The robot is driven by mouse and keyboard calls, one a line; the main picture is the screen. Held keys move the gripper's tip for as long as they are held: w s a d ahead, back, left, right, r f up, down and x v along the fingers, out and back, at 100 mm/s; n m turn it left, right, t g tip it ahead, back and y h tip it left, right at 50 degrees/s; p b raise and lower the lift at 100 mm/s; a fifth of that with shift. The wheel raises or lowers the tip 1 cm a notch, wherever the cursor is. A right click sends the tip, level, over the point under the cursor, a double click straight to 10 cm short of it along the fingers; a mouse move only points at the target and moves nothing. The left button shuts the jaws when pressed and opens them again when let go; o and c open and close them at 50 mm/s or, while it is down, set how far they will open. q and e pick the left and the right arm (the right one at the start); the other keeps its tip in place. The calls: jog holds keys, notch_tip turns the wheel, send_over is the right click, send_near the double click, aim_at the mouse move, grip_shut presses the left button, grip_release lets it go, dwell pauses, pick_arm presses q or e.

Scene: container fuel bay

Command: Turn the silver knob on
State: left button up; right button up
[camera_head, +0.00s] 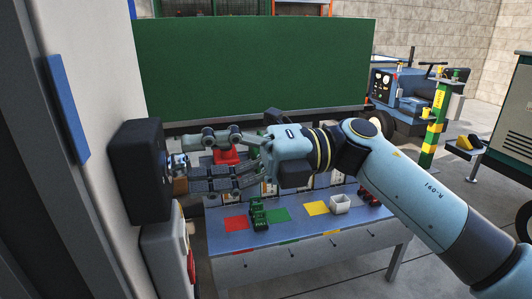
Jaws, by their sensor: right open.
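A black box (141,172) is fixed to the pale wall panel at the left. A small silver and blue knob (177,162) sticks out from its right face. My right gripper (191,166) comes in from the right with its fingers spread toward the knob. The upper finger is above the knob's level and the lower fingers are below it. The jaws are open; I cannot tell whether a fingertip touches the knob. The knob's exact turn angle is too small to read. My left gripper is not in view.
Below is a blue-topped table (295,226) with coloured squares, a green object (259,214) and a white cup (340,204). Under the black box is a pale box (166,253). A large green panel (255,65) stands behind. A blue vehicle (400,95) stands at right.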

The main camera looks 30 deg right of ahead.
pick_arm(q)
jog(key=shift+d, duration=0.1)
pick_arm(e)
jog(key=v, duration=1.2)
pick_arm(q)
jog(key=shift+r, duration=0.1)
pick_arm(e)
jog(key=shift+r, duration=0.1)
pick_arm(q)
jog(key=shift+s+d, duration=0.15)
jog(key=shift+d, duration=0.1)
